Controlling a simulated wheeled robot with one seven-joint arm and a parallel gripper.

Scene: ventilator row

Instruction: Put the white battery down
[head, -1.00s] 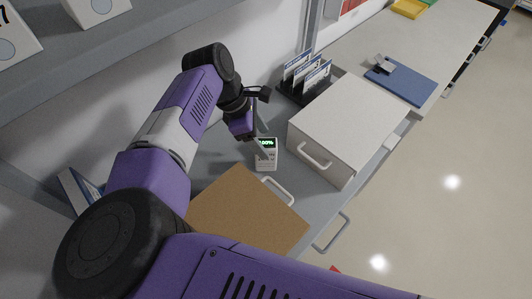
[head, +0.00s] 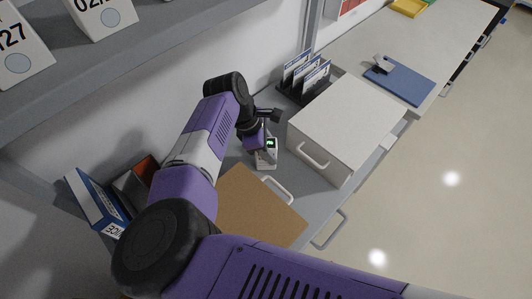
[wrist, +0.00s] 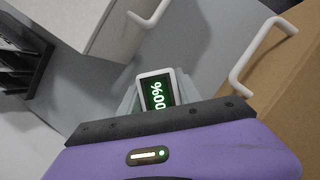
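The white battery (head: 266,158) stands on the grey counter between the brown board and the pale box; I cannot tell whether it bears fully on the counter. My gripper (head: 263,143) is right at the battery's top and hides part of the display in the head view. In the wrist view its pale fingers (wrist: 158,103) lie on either side of the battery, close to it. Whether they press on it or leave a small gap is not clear.
A pale box with a handle (head: 345,125) stands just right of the battery. A brown board or lid (head: 255,210) with a handle lies in front. A dark rack of cards (head: 305,75) is behind. A blue folder (head: 405,85) lies farther right. A shelf overhangs at upper left.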

